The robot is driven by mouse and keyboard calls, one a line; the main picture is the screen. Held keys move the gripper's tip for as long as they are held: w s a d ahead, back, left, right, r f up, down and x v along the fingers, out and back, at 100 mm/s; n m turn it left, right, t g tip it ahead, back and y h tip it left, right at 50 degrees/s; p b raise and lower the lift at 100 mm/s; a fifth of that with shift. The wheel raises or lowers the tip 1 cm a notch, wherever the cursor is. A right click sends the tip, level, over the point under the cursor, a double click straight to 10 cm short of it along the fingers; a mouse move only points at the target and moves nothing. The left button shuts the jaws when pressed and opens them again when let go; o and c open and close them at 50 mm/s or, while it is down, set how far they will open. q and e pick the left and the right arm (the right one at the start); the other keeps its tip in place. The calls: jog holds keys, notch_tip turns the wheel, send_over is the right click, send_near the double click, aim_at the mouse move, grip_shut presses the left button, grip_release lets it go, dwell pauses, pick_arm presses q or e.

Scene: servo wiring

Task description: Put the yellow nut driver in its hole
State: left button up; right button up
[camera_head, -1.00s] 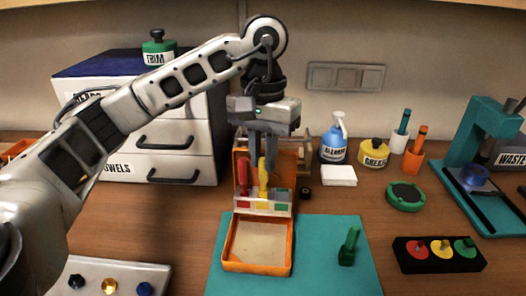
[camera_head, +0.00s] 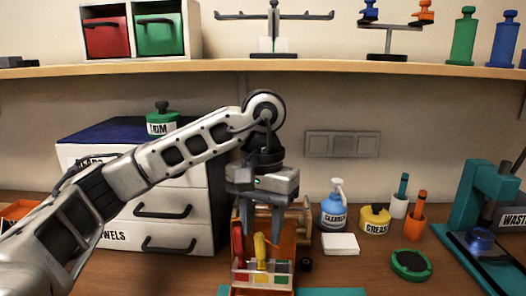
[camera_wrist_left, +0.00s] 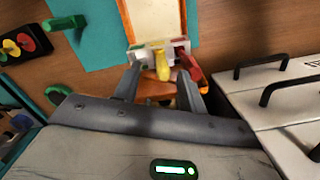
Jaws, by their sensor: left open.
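The yellow nut driver (camera_head: 260,251) stands in the back part of the rack (camera_head: 262,278), behind the yellow label. It tilts slightly, and its lower end is hidden in the rack. In the left wrist view the yellow handle (camera_wrist_left: 162,66) shows between the fingertips, with gaps beside it. My left gripper (camera_head: 262,232) is open and points down, just above and around the top of the handle. The red driver (camera_head: 238,244) stands in the rack to the left. The place behind the green label (camera_head: 282,280) holds no driver. My right gripper is out of view.
The orange case (camera_head: 303,238) backs the rack. The white drawer unit (camera_head: 165,207) stands close at left. A white pad (camera_head: 340,243), cleaner bottle (camera_head: 334,211) and grease pot (camera_head: 375,219) are at right.

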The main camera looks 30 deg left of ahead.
pick_arm(q)
notch_tip(320, 180, up, 15)
jog(key=p, duration=0.4)
jog(key=shift+w+a+p, duration=0.15)
jog(key=shift+w+p, duration=0.2)
jog(key=shift+w, duration=0.05)
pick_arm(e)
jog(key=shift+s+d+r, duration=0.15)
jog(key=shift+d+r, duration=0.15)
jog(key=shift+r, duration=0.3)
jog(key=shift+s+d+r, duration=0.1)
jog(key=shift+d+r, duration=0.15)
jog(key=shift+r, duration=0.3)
pick_arm(q)
jog(key=shift+r, duration=0.1)
